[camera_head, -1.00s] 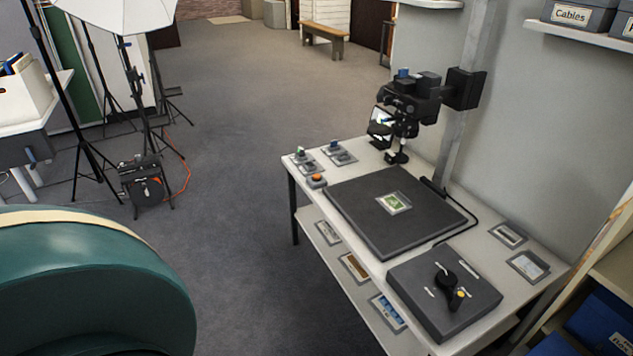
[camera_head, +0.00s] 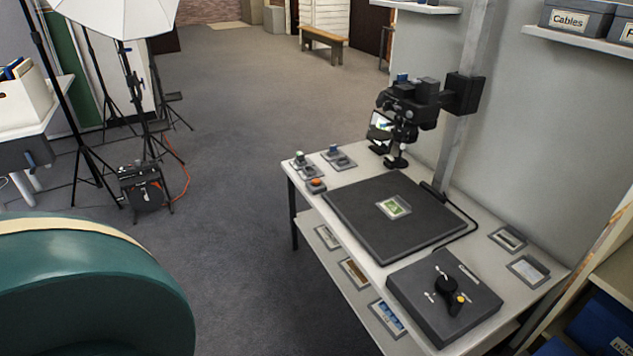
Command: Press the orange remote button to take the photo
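The orange remote button (camera_head: 316,182) sits on a small grey base at the left edge of the white table (camera_head: 365,163), beside the dark copy board (camera_head: 385,240). A small framed green picture (camera_head: 393,207) lies on the board. A black camera (camera_head: 410,103) is mounted on a grey column above the table's back, with a small lit screen (camera_head: 380,127) below it. Neither of my grippers shows in the head view, and nothing touches the button.
A dark control box (camera_head: 420,305) with a knob and yellow-tipped lever stands at the table's near end. Small frames lie on the table and lower shelf. A teal rounded form (camera_head: 90,290) fills the lower left. Light stands and an orange cable (camera_head: 184,178) stand at left. Grey floor (camera_head: 235,150) between is clear.

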